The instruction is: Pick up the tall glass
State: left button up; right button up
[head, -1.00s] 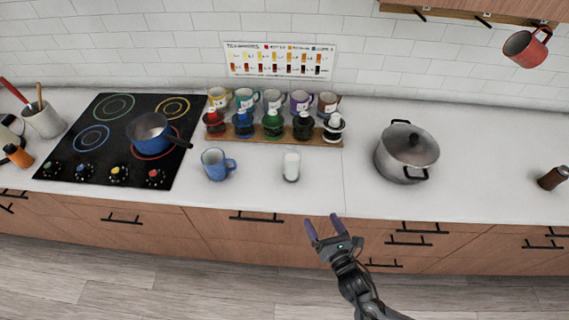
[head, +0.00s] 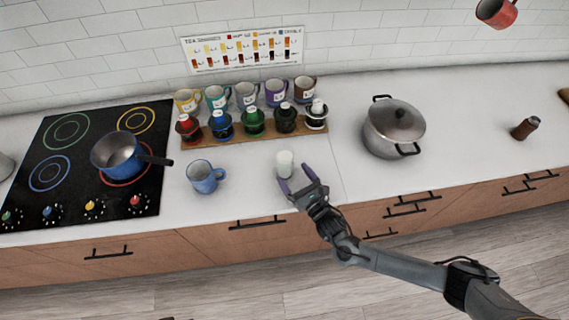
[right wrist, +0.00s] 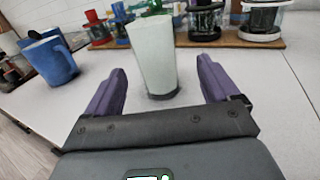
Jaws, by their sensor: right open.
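The tall glass (head: 285,160) stands upright on the white counter, and looks pale and whitish. It also shows in the right wrist view (right wrist: 153,58), straight ahead between the two fingers and a little beyond their tips. My right gripper (head: 294,181) is open and empty, just in front of the glass at the counter's front edge. Its purple fingers (right wrist: 160,80) point toward the glass, one to each side. In the head view the fingers hide the lower part of the glass. My left gripper is not in view.
A blue mug (head: 203,177) stands left of the glass. Behind it is a wooden rack (head: 262,138) with several coloured jars and mugs. A steel pot (head: 393,130) stands to the right. A blue saucepan (head: 117,155) sits on the black cooktop (head: 60,206) at the left.

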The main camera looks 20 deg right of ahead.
aim_at(292, 162)
jog(key=shift+w+a+r, duration=0.1)
jog(key=shift+w+a, duration=0.15)
jog(key=shift+w, duration=0.65)
jog(key=shift+w+a+r, duration=0.1)
jog(key=shift+w+a, duration=0.1)
jog(key=shift+w, duration=0.65)
jog(key=shift+w+a+r, duration=0.1)
jog(key=shift+w+a, duration=0.15)
jog(key=shift+w, duration=0.65)
jog(key=shift+f, duration=0.1)
jog(key=c, duration=1.2)
jog(key=shift+o, duration=0.2)
jog(key=shift+r, duration=0.3)
jog(key=shift+r, duration=1.85)
jog(key=shift+w+d+r, duration=0.1)
jog(key=shift+d+r, duration=0.05)
jog(key=shift+d, duration=0.25)
jog(key=w+d+r, duration=0.2)
jog(key=d+r, duration=0.4)
jog(key=d, duration=0.4)
jog(key=shift+w, duration=0.15)
